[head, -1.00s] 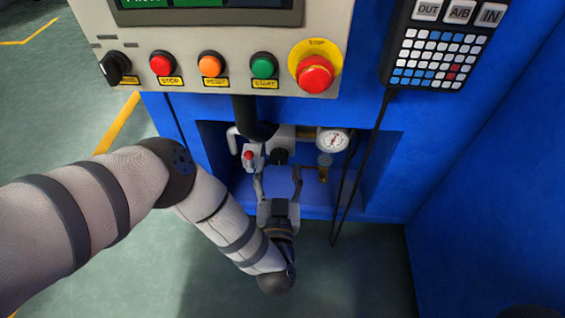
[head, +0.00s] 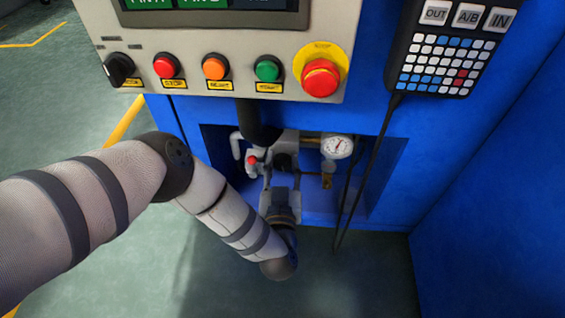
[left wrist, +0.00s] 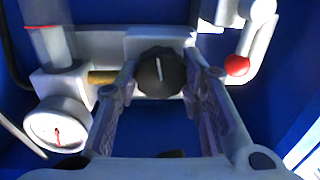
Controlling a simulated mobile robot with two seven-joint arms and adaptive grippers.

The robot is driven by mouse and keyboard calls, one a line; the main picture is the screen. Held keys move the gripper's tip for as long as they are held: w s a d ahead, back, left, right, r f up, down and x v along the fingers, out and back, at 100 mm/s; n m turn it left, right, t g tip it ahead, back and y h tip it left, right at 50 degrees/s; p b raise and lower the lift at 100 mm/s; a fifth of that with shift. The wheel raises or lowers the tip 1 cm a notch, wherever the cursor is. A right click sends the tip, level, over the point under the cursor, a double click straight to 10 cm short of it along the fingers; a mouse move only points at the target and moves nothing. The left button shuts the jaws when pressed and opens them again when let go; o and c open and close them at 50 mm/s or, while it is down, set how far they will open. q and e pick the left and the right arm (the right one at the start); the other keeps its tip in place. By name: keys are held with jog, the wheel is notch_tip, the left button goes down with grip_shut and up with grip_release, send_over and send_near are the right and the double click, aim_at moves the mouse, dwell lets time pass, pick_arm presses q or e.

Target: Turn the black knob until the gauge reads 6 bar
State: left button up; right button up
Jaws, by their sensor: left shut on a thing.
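The black knob (head: 284,161) sits on the grey valve block inside the blue recess. In the left wrist view the knob (left wrist: 160,73) faces me, its white mark near upright. My left gripper (head: 283,172) reaches into the recess from below, its fingers on both sides of the knob and shut on it. The white round gauge (head: 337,147) is right of the knob in the head view. In the left wrist view the gauge (left wrist: 58,124) is at lower left with a red needle; its numbers are too small to read. My right gripper is not in view.
A red-tipped lever (head: 252,161) is close left of the knob. A black hose (head: 260,122) comes down above, and a dark cable (head: 364,175) hangs on the right. The control panel (head: 130,38) with its buttons overhangs the recess.

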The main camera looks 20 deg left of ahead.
pick_arm(q)
jog(key=shift+n, duration=0.7)
jog(key=o, duration=1.1)
jog(key=shift+o, duration=0.2)
jog(key=v, duration=0.7)
jog(key=shift+s, duration=0.25)
jog(key=shift+r, duration=0.1)
